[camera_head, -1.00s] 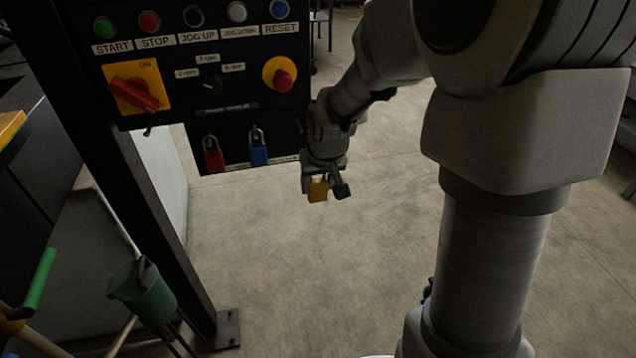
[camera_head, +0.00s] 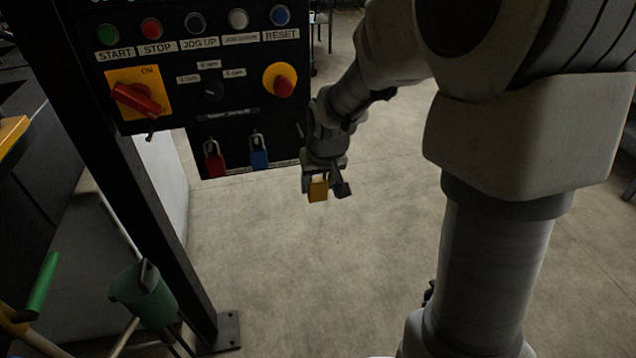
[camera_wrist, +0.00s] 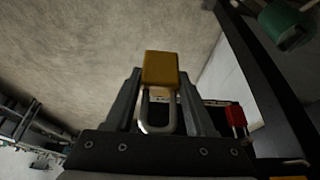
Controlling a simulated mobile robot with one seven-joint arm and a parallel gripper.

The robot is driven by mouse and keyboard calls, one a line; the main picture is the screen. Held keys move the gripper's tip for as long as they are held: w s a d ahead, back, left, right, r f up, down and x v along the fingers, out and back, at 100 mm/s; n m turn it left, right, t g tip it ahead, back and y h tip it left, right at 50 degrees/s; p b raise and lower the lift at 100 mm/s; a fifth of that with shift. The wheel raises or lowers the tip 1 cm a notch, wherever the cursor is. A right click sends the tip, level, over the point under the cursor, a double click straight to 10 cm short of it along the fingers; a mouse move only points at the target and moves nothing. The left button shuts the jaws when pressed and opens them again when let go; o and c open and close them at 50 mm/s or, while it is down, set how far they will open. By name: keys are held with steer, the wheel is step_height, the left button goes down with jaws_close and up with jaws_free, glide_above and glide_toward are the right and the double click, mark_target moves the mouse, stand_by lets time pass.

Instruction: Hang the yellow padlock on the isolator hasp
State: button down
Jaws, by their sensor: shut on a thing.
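The yellow padlock (camera_head: 318,190) is held in my gripper (camera_head: 328,186), in front of the floor and right of the lock board. In the wrist view the yellow padlock (camera_wrist: 160,70) sits between the fingers of my gripper (camera_wrist: 158,95), its metal shackle towards the palm. The red isolator switch on its yellow plate (camera_head: 138,94) is at the panel's left, marked ON. The small hasp (camera_head: 150,134) appears just below that plate, empty and apart from the padlock; its details are too small to tell.
A red padlock (camera_head: 213,160) and a blue padlock (camera_head: 259,152) hang on the lower board. The panel holds several buttons and a red emergency stop (camera_head: 281,80). Floor between is open.

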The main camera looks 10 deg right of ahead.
steer(key=s, duration=0.7)
steer(key=shift+s+r, duration=0.25)
stand_by(0.6)
stand_by(0.8)
steer(key=x, duration=1.2)
steer(key=w+r, duration=0.1)
steer(key=r, duration=0.2)
steer(key=w+r+b, duration=0.1)
steer(key=r, duration=0.2)
steer(key=w+r, duration=0.1)
steer(key=r, duration=0.2)
